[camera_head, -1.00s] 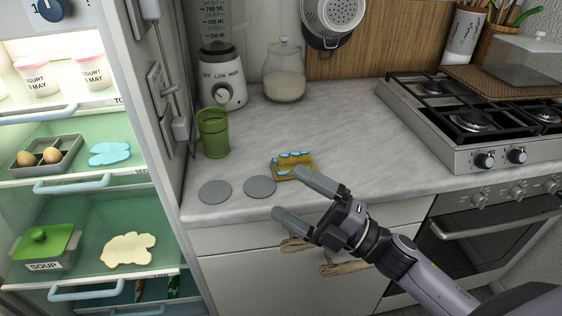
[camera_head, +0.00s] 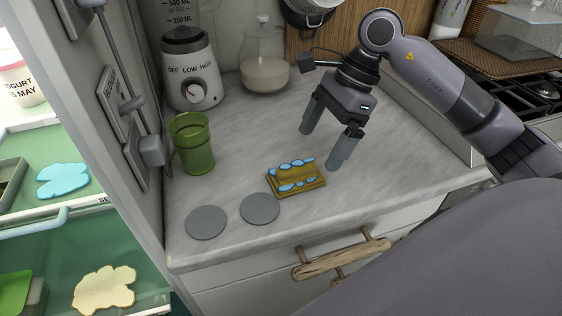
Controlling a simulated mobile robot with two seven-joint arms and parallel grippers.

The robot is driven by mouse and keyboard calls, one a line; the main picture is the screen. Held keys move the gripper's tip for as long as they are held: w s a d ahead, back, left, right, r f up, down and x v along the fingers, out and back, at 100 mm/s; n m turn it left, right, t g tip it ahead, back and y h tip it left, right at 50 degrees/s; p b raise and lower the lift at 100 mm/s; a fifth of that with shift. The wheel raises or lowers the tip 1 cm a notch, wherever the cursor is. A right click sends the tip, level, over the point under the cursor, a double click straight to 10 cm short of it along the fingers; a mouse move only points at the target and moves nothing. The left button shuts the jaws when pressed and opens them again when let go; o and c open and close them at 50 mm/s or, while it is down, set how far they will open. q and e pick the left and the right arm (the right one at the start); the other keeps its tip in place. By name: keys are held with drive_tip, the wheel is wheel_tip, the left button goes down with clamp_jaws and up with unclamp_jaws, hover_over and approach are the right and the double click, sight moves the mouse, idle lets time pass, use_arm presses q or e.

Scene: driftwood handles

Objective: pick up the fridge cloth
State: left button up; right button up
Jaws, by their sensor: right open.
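A flat blue cloth-like piece (camera_head: 63,180) lies on an upper fridge shelf at the left, and a cream one (camera_head: 104,289) lies on the shelf below. I cannot tell for sure which is the fridge cloth. My right gripper (camera_head: 321,148) is open and empty, pointing down above the counter, just behind and to the right of the yellow cloth. My left gripper is not in view.
Two grey discs (camera_head: 259,208) lie left of the yellow cloth. A green cup (camera_head: 192,144), a blender (camera_head: 190,75) and a glass jar (camera_head: 264,62) stand behind. A stove (camera_head: 540,92) is at the right. A driftwood handle (camera_head: 342,258) sticks out from the drawer front.

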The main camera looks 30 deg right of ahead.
sight(306, 162)
drive_tip(key=shift+a+p+x, duration=0.15)
drive_tip(key=shift+p+x, duration=0.2)
drive_tip(key=shift+x, duration=1.35)
drive_tip(key=shift+a+p+x, duration=0.15)
drive_tip(key=shift+p+x, duration=0.15)
drive_tip(key=shift+x, duration=1.4)
drive_tip(key=shift+w+r, duration=0.1)
drive_tip(key=shift+r, duration=0.05)
drive_tip(key=c, duration=1.2)
